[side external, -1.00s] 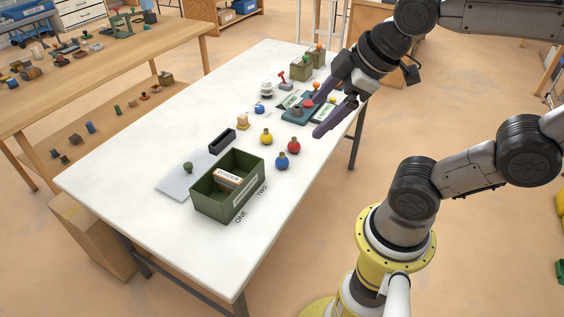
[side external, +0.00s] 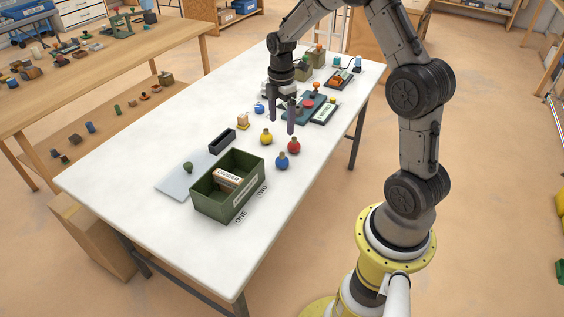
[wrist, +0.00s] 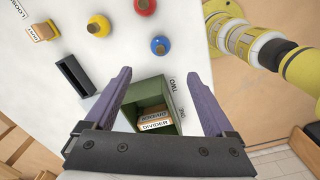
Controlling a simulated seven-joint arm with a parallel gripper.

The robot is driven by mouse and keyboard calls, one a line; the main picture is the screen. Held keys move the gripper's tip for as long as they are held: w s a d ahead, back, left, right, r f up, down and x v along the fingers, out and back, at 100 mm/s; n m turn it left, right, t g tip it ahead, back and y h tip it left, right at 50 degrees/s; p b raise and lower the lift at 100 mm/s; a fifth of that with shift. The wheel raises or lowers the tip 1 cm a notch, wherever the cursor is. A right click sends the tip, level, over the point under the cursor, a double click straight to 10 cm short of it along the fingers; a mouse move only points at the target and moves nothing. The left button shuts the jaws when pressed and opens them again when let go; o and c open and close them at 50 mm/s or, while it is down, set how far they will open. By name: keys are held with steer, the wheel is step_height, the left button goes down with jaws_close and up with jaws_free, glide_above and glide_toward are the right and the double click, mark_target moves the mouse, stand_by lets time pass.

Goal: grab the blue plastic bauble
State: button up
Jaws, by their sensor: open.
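The blue bauble (side external: 282,162) has a brown top and stands on the white table (side external: 140,210), in front of the red bauble (side external: 293,146) and the yellow bauble (side external: 266,137). In the wrist view the blue bauble (wrist: 160,47) shows above the gap between my purple fingertips (wrist: 157,75), with the yellow (wrist: 98,27) and red (wrist: 144,5) ones further up.
A green box (side external: 205,197) with a "DIVIDER" block inside stands at the front, with a black tray (side external: 222,141) and a grey sheet (side external: 177,186) near it. Teal and black items (side external: 322,114) lie behind my gripper. The table's front left is clear.

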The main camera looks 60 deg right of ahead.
mark_target(282, 153)
step_height(282, 153, down, 14)
steer(key=shift+s+r, duration=0.1)
stand_by(0.5)
jaws_close()
stand_by(0.4)
